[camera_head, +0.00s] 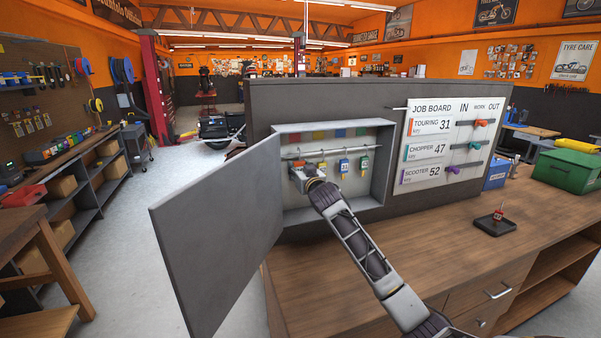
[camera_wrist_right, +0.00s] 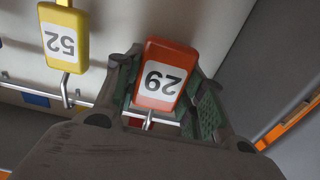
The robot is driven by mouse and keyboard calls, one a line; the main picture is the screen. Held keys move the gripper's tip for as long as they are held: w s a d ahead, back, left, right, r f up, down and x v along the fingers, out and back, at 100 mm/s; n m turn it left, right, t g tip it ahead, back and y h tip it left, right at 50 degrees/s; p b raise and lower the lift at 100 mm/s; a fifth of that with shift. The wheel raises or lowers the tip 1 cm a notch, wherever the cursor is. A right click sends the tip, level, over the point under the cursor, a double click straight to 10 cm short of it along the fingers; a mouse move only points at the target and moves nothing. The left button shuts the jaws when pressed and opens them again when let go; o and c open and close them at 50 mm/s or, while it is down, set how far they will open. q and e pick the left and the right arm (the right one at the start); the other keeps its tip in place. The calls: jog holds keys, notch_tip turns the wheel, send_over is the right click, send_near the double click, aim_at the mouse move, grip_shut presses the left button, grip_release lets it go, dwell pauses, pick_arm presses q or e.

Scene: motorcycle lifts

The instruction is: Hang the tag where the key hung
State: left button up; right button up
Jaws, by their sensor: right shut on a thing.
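My right gripper (camera_head: 304,177) reaches into the open wall cabinet (camera_head: 378,185). Blue (camera_head: 344,167) and green (camera_head: 364,166) fobs hang farther right on the rail. My left gripper is out of view.
The cabinet door (camera_head: 220,235) stands wide open at the left. A job board (camera_head: 440,145) with three coloured sliders is right of the cabinet. The wooden counter (camera_head: 430,230) is mostly clear. A green box (camera_head: 567,172) stands at the right.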

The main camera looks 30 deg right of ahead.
jog(key=shift+w+d+f, duration=0.1)
jog(key=shift+w, duration=0.25)
jog(key=shift+f, duration=0.4)
jog(key=o, duration=1)
jog(key=shift+s, duration=0.2)
jog(key=v, duration=1.1)
jog(key=shift+s, duration=0.35)
jog(key=shift+a+f, duration=0.1)
jog(key=shift+a, duration=0.15)
